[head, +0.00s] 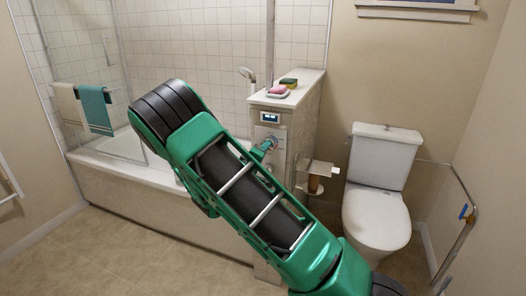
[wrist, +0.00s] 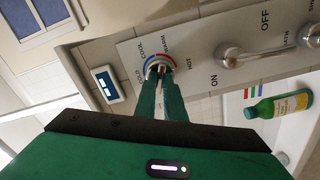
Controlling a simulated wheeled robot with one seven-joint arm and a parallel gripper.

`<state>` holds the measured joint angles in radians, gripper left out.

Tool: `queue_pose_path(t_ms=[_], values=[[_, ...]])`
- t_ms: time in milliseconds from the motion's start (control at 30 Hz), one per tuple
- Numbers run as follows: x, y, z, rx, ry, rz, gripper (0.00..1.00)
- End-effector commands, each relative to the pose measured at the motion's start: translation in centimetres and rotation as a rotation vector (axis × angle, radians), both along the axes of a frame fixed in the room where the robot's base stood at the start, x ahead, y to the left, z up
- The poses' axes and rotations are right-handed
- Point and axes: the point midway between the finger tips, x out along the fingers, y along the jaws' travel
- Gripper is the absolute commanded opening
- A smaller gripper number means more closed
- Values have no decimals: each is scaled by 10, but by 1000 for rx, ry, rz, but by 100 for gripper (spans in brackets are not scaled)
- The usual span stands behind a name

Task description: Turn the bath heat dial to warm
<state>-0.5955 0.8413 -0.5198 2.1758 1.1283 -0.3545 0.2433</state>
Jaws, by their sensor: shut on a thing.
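The bath heat dial (wrist: 158,66) is a small round knob on a pale control panel (wrist: 205,52). A blue and red ring surrounds it, with labels COLD, COOL, WARM and HOT. My gripper (wrist: 160,78) is shut on the dial, its green fingers at either side. The fingers hide much of the dial, and I cannot tell which label its pointer faces. In the head view my gripper (head: 270,143) reaches the panel (head: 270,132) on the half wall, and my arm covers part of it.
A metal lever (wrist: 250,58) marked ON and OFF is right of the dial. A small display (wrist: 108,84) is to the left.

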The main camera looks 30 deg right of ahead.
Motion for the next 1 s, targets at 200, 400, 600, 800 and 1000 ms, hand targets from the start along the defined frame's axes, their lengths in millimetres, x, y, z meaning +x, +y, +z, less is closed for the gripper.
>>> queue_pose_path(t_ms=[200,400,600,800,1000], values=[[0,3,-5,54,-51,5,0],[0,3,-6,71,-70,5,0],[0,3,-6,73,-71,4,0],[0,3,-7,73,-70,5,16],[0,2,-4,69,-73,2,28]])
